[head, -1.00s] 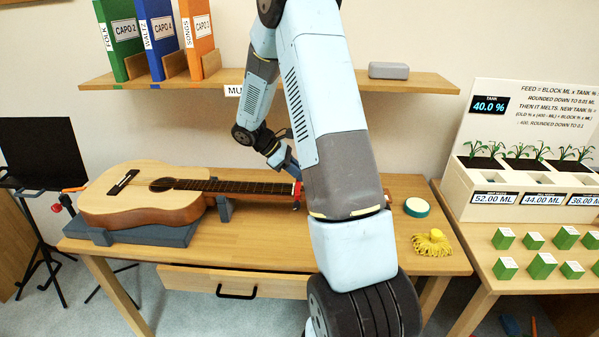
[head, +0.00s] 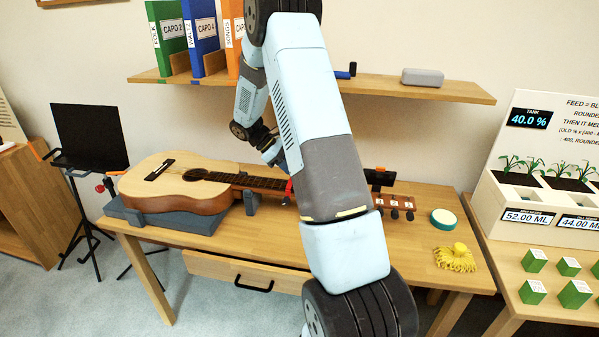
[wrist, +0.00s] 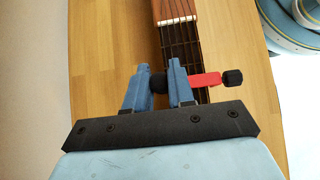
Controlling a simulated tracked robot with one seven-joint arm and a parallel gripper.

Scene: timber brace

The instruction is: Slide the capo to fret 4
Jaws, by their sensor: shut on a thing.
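The guitar (head: 173,187) lies on its back on a grey stand on the wooden table, its neck pointing right. The red capo (wrist: 205,80) sits across the fretted neck (wrist: 180,45), with dark knobs at its ends. My gripper (wrist: 160,82) is shut on the capo's dark knob at the side of the neck, one blue finger on each side. In the head view my gripper (head: 278,160) is over the neck, and only a bit of the red capo (head: 289,186) shows beside my arm. The frets under the capo are partly hidden, so its fret number cannot be read.
Binders reading CAPO 2 (head: 168,38) and CAPO 4 (head: 201,38) stand on the shelf above. A music stand (head: 88,137) is at left.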

